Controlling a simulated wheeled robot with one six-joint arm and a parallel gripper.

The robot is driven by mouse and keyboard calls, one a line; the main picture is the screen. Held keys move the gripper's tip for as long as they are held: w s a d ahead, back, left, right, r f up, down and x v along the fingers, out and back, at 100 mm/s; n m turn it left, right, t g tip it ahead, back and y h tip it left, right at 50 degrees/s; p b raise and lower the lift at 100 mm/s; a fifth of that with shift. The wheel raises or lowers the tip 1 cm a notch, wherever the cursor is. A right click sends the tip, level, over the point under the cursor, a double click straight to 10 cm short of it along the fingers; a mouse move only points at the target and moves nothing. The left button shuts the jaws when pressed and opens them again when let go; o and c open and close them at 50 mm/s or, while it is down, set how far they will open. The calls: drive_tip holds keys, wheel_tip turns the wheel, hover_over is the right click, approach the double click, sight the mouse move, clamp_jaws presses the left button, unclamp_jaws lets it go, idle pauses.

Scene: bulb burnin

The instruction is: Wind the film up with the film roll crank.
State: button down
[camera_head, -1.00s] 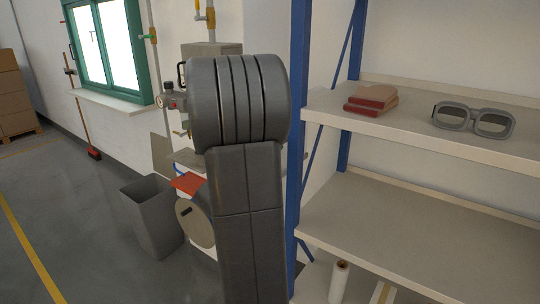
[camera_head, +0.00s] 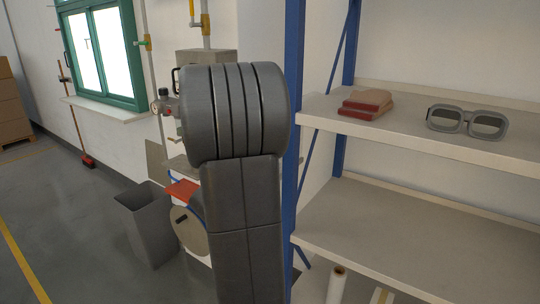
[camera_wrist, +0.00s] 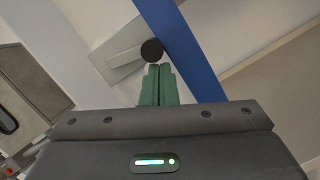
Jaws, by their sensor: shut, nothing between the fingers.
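In the wrist view a dark round knob (camera_wrist: 152,50) shows in front of a flat grey bar (camera_wrist: 124,50) near a blue post; it may be the film roll crank, but I cannot tell for sure. My gripper (camera_wrist: 159,68) has green fingers, shut and empty. Their tips point at the knob from just below it in the picture; I cannot tell whether they touch. In the head view my arm hides the gripper. A pale round disc with a black peg (camera_head: 188,230) shows left of my arm, partly hidden. No film is clearly identifiable.
A white roll (camera_head: 337,284) is below. A grey bin (camera_head: 150,225) stands left of my arm.

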drive_tip(key=s+a+f+b, duration=0.5)
drive_tip(key=s+a+f, duration=0.1)
drive_tip(key=a, duration=0.2)
drive_tip(key=w+d+r+m+g+p, duration=0.1)
drive_tip(key=w+d+r+m+p, duration=0.3)
drive_tip(key=p, duration=0.7)
drive_tip(key=shift+w+d+r+p, duration=0.3)
drive_tip(key=shift+w+d+r, duration=1)
drive_tip(key=shift+w+d, duration=0.4)
drive_tip(key=shift+s+a+r, duration=0.1)
